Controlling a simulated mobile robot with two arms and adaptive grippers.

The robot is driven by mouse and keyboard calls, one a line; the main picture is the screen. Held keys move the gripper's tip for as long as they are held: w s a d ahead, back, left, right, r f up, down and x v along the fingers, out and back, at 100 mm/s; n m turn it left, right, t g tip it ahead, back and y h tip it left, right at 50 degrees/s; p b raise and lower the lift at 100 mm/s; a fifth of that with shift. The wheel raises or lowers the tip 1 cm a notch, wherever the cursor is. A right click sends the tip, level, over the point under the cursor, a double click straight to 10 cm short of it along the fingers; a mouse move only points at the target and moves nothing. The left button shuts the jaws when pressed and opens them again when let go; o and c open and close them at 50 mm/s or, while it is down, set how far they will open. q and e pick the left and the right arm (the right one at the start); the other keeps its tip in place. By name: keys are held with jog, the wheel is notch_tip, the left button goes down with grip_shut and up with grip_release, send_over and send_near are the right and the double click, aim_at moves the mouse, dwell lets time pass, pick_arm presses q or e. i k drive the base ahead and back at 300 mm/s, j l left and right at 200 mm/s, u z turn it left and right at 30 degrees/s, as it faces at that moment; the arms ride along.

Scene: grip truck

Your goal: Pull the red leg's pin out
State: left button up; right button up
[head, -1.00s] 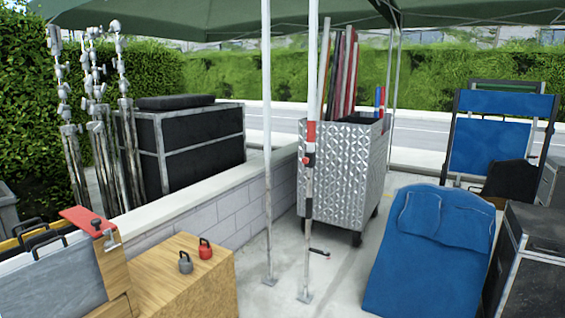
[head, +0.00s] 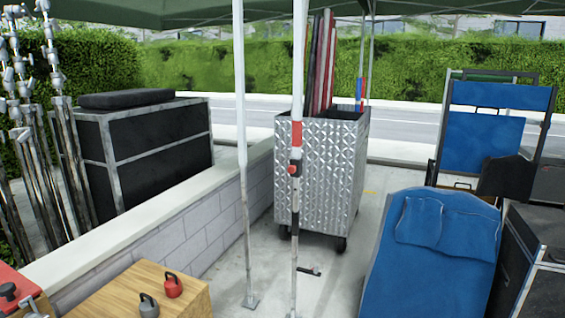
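The red-marked leg (head: 298,80) is a white canopy pole with a red band (head: 296,133) at its middle, standing upright in front of the metal cart. Just below the band is a dark fitting with a small red knob (head: 292,170), which looks like the pin. The lower part of the leg is a thinner grey tube with a dark section. Near the bottom a small dark handle-like piece (head: 309,271) shows beside the leg; I cannot tell whether it is attached. Neither of my grippers shows in the head view.
A second white pole (head: 240,90) stands just left of the leg. A low block wall (head: 190,222) and a wooden box (head: 190,297) with weights are at left. The diamond-plate cart (head: 335,180) is behind. A blue lounger (head: 430,262) stands at right. Bare pavement lies between.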

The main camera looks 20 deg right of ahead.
aim_at(291, 168)
jog(key=i+z, duration=0.75)
jog(key=i+j+z, duration=0.35)
jog(key=i, duration=0.2)
